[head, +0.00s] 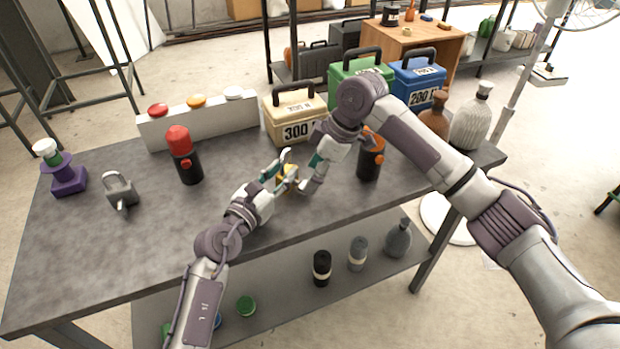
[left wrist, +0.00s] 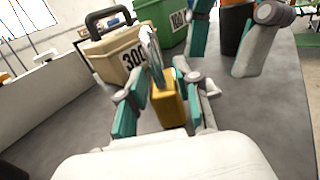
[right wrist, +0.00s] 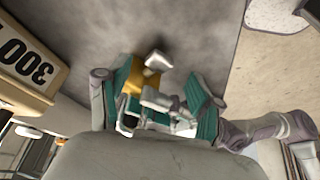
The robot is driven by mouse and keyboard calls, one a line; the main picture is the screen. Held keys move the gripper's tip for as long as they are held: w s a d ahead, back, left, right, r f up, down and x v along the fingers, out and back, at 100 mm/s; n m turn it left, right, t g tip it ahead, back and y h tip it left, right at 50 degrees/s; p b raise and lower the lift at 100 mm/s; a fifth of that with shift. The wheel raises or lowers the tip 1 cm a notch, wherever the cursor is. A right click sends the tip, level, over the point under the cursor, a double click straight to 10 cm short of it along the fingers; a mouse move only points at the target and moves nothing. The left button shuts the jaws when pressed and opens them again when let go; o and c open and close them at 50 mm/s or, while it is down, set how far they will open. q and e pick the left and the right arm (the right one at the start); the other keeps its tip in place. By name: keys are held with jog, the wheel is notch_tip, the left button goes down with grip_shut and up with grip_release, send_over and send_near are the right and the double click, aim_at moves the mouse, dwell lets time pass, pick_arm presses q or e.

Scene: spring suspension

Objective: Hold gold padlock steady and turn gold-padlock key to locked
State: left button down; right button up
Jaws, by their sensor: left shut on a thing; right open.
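The gold padlock (head: 287,173) is near the middle of the table. In the left wrist view, the padlock (left wrist: 169,106) sits between my left gripper's teal pads, with its silver shackle rising above the body. My left gripper (head: 276,175) is shut on it. My right gripper (head: 311,172) is open just to its right. In the right wrist view, the padlock (right wrist: 132,78) lies between my right gripper's spread fingers (right wrist: 163,98). A pale silver piece, apparently the key (right wrist: 157,62), sticks out beside the gold body. Whether the right fingers touch it is unclear.
A grey padlock (head: 120,189), a purple stand (head: 68,180) and a red-topped black cylinder (head: 186,158) stand on the left. A beige 300 case (head: 292,116) is behind the grippers. An orange-topped black cylinder (head: 369,160) stands close to my right arm. The table's front left is clear.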

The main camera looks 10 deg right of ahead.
aim_at(302, 185)
jog(key=shift+x, duration=1.3)
jog(key=c, duration=1.1)
jog(key=shift+s+t, duration=0.1)
jog(key=shift+t, duration=0.3)
jog(key=t, duration=0.1)
jog(key=h, duration=0.1)
jog(key=t+h, duration=0.1)
jog(key=shift+s+a+f+n+t, duration=0.1)
jog(key=shift+s+a+n+t, duration=0.2)
jog(key=shift+s+n, duration=0.1)
jog(key=shift+s+a+f+n+t+h, duration=0.1)
jog(key=shift+s+n+t+h, duration=0.1)
jog(key=shift+t+h, duration=0.55)
jog(key=shift+s+a+f+n+t+h, duration=0.15)
jog(key=shift+t+h, duration=0.3)
jog(key=shift+t, duration=0.6)
jog(key=shift+c, duration=0.2)
jog(key=shift+w, duration=0.1)
